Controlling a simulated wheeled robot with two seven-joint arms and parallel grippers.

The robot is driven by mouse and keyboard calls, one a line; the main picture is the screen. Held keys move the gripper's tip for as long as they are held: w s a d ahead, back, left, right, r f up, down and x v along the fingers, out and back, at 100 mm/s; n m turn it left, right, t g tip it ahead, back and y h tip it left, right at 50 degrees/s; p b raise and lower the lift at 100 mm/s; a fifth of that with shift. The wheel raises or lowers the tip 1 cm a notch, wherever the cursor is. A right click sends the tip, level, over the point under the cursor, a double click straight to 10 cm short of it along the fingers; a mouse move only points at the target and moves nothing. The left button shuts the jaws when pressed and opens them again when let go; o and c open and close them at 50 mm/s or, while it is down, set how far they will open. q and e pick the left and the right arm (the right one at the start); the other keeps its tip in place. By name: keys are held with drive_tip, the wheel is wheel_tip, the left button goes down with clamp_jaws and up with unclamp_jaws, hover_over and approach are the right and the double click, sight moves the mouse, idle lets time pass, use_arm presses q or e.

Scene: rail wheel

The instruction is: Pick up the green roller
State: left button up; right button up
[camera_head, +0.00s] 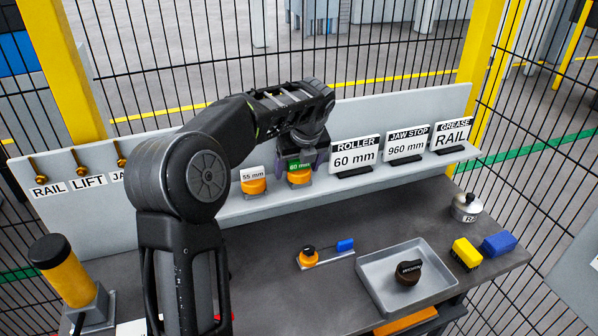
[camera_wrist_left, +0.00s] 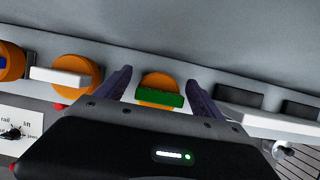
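In the left wrist view the green roller (camera_wrist_left: 160,90) sits between the two fingers. My left gripper (camera_head: 302,160) is above and around it from behind my arm. In the wrist view my left gripper (camera_wrist_left: 160,88) has its fingers spread, with a gap on each side of the roller. My right gripper is not in view.
A white-labelled "55 mm" orange roller (camera_head: 253,183) stands just left of the green one. Sign plates such as "ROLLER 60 mm" (camera_head: 354,154) stand to the right. A grey tray (camera_head: 378,291) holding a dark knob, a yellow brush (camera_head: 466,254) and a blue block (camera_head: 498,244) lie on the bench.

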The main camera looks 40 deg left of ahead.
use_arm(q)
drive_tip(key=c, duration=1.5)
wheel_tip(320, 180, up, 10)
drive_tip(key=shift+r+b, duration=0.1)
drive_tip(key=shift+b, duration=0.25)
